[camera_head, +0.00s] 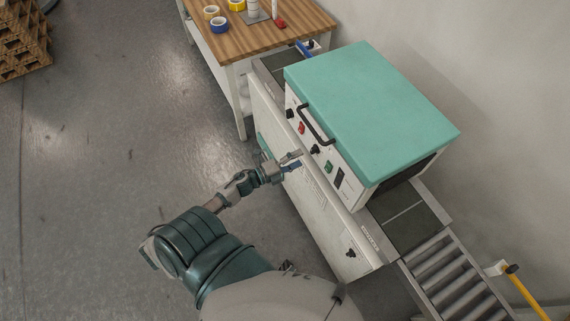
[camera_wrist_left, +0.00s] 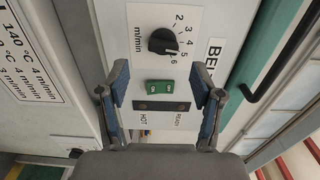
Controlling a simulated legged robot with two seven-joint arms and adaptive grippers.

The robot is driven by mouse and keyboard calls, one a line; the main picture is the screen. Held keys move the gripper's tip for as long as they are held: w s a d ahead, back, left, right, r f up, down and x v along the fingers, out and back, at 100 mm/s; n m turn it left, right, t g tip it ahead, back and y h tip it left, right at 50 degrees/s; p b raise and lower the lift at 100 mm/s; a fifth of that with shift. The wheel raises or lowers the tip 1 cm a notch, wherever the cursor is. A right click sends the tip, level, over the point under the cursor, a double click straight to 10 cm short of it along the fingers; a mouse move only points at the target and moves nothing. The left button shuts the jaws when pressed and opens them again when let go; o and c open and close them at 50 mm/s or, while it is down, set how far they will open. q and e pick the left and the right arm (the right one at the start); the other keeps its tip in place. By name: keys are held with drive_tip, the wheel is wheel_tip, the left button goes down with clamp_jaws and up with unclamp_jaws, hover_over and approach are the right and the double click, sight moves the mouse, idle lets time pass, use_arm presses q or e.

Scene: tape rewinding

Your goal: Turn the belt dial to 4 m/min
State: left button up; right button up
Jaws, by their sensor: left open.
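The belt dial (camera_wrist_left: 163,41) is a black round knob on a white panel, with a scale from 2 to 6 and "m/min" printed beside it. Its pointer seems to face the right side of the scale; I cannot tell the exact mark. In the head view the dial (camera_head: 315,149) is on the front of the machine with the teal lid. My left gripper (camera_head: 291,160) is just in front of this panel. In the left wrist view the gripper (camera_wrist_left: 160,73) is open and empty, its fingers on either side, below the dial. My right gripper is not in view.
A green switch (camera_wrist_left: 166,87) and a dark display sit below the dial. A black handle (camera_head: 315,125) juts from the teal lid (camera_head: 370,105). Another knob (camera_head: 290,113) and a red switch (camera_head: 301,128) are farther along. A roller conveyor (camera_head: 450,275) is at right.

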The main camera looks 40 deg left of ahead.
use_arm(q)
drive_tip(key=v, duration=0.6)
drive_tip(key=shift+s+d, duration=0.1)
drive_tip(key=shift+s, duration=0.05)
